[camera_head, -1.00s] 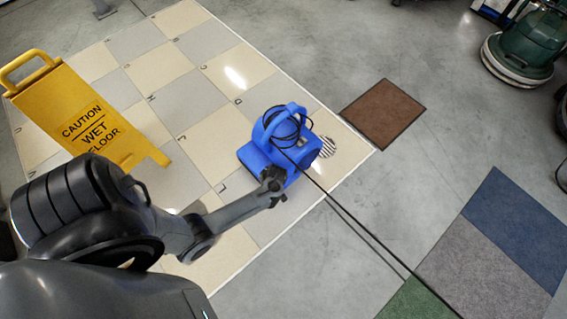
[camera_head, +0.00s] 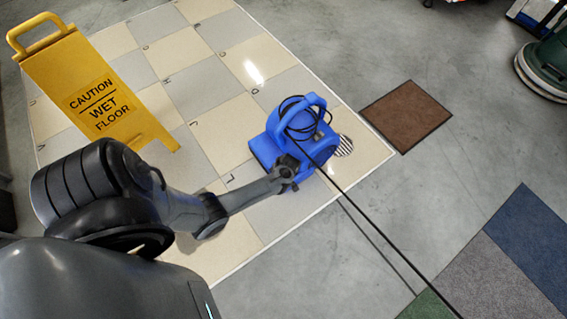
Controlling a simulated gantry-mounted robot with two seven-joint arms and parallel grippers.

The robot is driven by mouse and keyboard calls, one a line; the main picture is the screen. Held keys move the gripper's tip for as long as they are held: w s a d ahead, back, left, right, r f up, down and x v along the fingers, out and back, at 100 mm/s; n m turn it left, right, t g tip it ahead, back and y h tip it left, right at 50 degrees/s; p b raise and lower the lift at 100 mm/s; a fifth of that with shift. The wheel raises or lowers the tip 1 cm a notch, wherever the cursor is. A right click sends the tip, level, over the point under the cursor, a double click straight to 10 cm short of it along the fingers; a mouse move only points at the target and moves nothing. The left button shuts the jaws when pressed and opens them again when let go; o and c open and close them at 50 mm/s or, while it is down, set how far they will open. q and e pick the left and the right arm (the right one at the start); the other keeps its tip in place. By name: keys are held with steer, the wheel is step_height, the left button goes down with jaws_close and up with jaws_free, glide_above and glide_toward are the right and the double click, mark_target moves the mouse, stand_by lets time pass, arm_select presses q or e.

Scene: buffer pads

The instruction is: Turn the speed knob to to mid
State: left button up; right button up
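A blue floor blower (camera_head: 264,151) with a top handle and a coiled black cable stands near the corner of the tiled area. A small greyish patch shows on its upper side, but I cannot make out the speed knob or its setting. My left gripper (camera_head: 290,176) is at the blower's near side, overlapping its lower edge in the picture. I cannot tell whether it touches the blower or whether its fingers are open or shut. My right gripper is not in view.
A yellow wet-floor sign (camera_head: 95,92) stands at the left. A black cable (camera_head: 385,240) runs from the blower to the lower right.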

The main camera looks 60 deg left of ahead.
arm_select(q)
steer(key=shift+a+f, duration=0.15)
steer(key=shift+f, duration=0.15)
steer(key=shift+w, duration=0.1)
